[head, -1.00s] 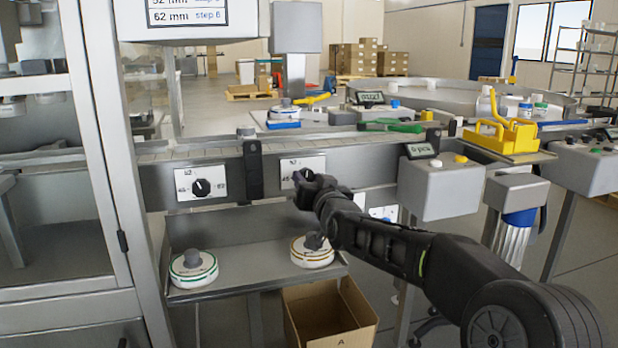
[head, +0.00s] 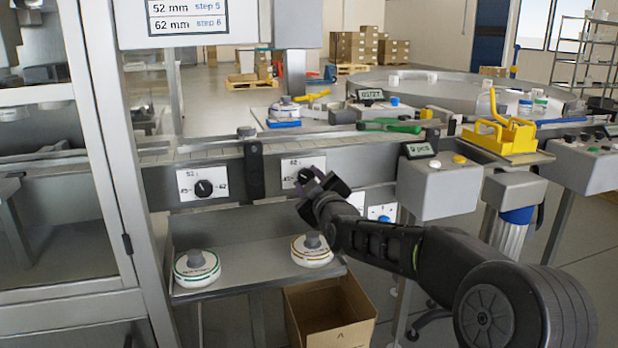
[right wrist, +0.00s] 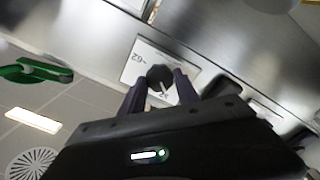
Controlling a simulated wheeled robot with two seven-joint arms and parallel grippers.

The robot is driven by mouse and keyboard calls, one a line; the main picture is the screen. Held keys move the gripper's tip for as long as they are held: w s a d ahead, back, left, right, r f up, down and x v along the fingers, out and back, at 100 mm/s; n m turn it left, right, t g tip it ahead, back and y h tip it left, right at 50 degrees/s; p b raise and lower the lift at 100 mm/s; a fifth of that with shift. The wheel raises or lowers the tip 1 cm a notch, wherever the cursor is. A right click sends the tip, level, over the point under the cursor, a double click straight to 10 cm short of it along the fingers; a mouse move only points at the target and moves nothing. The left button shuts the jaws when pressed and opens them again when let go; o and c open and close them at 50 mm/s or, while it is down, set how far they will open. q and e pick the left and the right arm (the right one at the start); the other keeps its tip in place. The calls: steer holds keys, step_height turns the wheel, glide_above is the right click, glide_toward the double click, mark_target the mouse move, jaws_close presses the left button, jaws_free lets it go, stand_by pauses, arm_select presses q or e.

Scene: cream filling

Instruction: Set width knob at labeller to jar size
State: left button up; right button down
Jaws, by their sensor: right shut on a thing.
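Two white dial plates with black knobs are on the grey conveyor side. The left knob (head: 204,188) has marks 45, 52 and 62 around it. The right knob (head: 305,174) sits on a plate with 62 at its top, partly hidden by my gripper. My right gripper (head: 321,186) is at this right knob. In the right wrist view, the knob (right wrist: 160,77) is between the two fingertips of my right gripper (right wrist: 161,88), with a pale pointer line on it. The gripper is shut on it. My left gripper is not in view.
A sign (head: 187,17) above reads 52 mm step 5 and 62 mm step 6. Two round label reels (head: 197,268) stand on the shelf below, above an open cardboard box (head: 330,318). A grey control box (head: 438,190) stands right of the knobs. A glass-doored cabinet is at left.

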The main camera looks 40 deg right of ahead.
steer(key=n+p, duration=0.1)
steer(key=n, duration=0.4)
steer(key=shift+f+n+p, duration=0.1)
steer(key=shift+n+p, duration=0.2)
steer(key=shift+p, duration=0.05)
steer(key=shift+f+n+p, duration=0.1)
steer(key=shift+n+p, duration=0.45)
steer(key=shift+n, duration=1.55)
steer(key=c, duration=0.9)
jaws_free()
steer(key=shift+s, duration=0.1)
steer(key=p+v, duration=0.1)
steer(key=v, duration=0.6)
steer(key=shift+s+a, duration=0.15)
steer(key=shift+s, duration=0.15)
